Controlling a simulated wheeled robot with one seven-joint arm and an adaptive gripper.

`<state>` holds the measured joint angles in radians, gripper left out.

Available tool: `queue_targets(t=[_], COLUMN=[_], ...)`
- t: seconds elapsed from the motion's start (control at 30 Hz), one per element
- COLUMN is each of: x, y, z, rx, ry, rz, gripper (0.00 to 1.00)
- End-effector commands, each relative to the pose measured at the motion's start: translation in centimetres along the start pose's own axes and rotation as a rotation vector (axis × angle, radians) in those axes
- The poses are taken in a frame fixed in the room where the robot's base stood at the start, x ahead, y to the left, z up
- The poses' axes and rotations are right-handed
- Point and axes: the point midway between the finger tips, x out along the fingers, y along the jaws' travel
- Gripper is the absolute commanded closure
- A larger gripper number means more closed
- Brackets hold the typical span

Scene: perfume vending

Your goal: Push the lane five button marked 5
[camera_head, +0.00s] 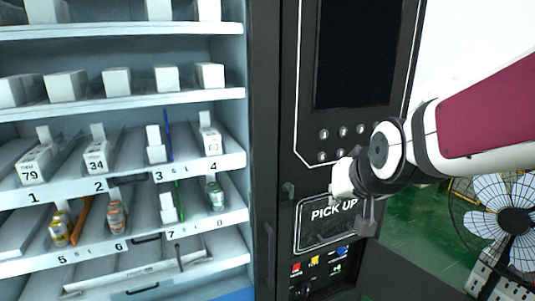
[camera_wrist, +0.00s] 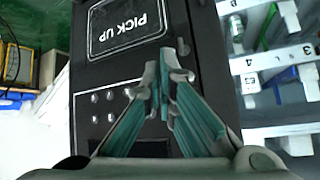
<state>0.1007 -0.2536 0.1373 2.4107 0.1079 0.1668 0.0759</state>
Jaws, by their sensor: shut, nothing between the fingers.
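The small round grey buttons sit in two rows on the dark vending machine panel. In the head view, a lower-row button (camera_head: 322,156) shows at the left end, left of my arm; the digits on the buttons are too small to read, so I cannot tell which bears the 5. The arm hides part of both rows. In the wrist view, upside down, several buttons (camera_wrist: 111,96) show left of my fingers. My gripper (camera_wrist: 168,68) is shut and empty, its tips over the panel near the pick-up flap. It hangs below the wrist in the head view (camera_head: 366,226).
The pick-up flap (camera_head: 326,215) lies below the buttons. A dark screen (camera_head: 355,55) is above them. Product shelves (camera_head: 120,180) with numbered lanes stand at the left. A fan (camera_head: 512,221) stands at the right on the green floor (camera_head: 410,225).

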Motion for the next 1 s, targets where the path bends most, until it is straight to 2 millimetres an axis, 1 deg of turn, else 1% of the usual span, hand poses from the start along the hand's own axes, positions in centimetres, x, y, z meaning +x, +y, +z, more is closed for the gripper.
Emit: queue_targets(t=[0.03, 0.2, 0.3, 0.5, 0.6, 0.73, 0.87, 1.0], x=[1.2, 4.7, 6.7, 10.2, 11.6, 13.3, 14.6, 15.4], y=[-0.2, -0.7, -0.8, -0.2, 0.3, 1.5, 3.0, 4.9], z=[-1.0, -4.7, -6.5, -9.4, -10.5, -11.3, -11.5, -11.2], rx=[0.017, 0.081, 0.123, 0.219, 0.271, 0.34, 0.412, 0.484], ry=[0.029, 0.162, 0.24, 0.398, 0.478, 0.583, 0.689, 0.803], rz=[-0.006, -0.028, -0.038, -0.051, -0.051, -0.044, -0.027, 0.003], gripper=[1.0, 1.0, 1.0, 1.0, 1.0, 1.0, 1.0, 1.0])
